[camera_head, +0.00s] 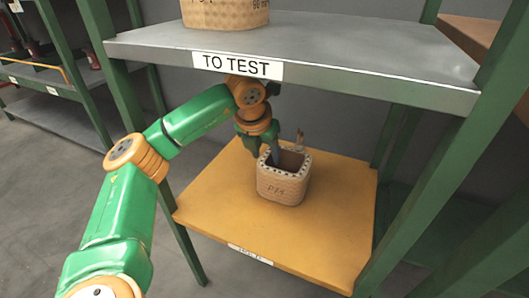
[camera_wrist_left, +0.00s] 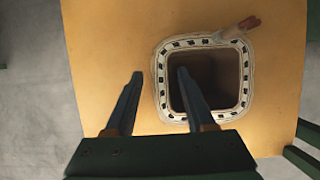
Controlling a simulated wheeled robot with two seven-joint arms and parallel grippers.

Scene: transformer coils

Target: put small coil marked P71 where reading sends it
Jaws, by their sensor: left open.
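The small coil (camera_head: 283,188) is a tan, square-ringed winding with a hollow middle. It stands upright on the yellow lower shelf, and its front mark looks like P71, though it is small. It also shows from above in the left wrist view (camera_wrist_left: 160,103), with a reddish-tipped lead at its upper right. My left gripper (camera_head: 267,155) is open and points down at the coil's near-left wall. In the left wrist view the gripper (camera_wrist_left: 160,76) has one finger over the coil's opening and the other outside its left wall. Contact cannot be told. My right gripper is not in view.
The grey upper shelf (camera_head: 360,58) with the "TO TEST" label (camera_head: 237,66) hangs above my left forearm. Another coil (camera_head: 225,14) stands on it. The yellow lower shelf (camera_head: 215,205) is otherwise clear; its front label (camera_head: 250,255) is unreadable. Green posts (camera_head: 122,75) frame the rack.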

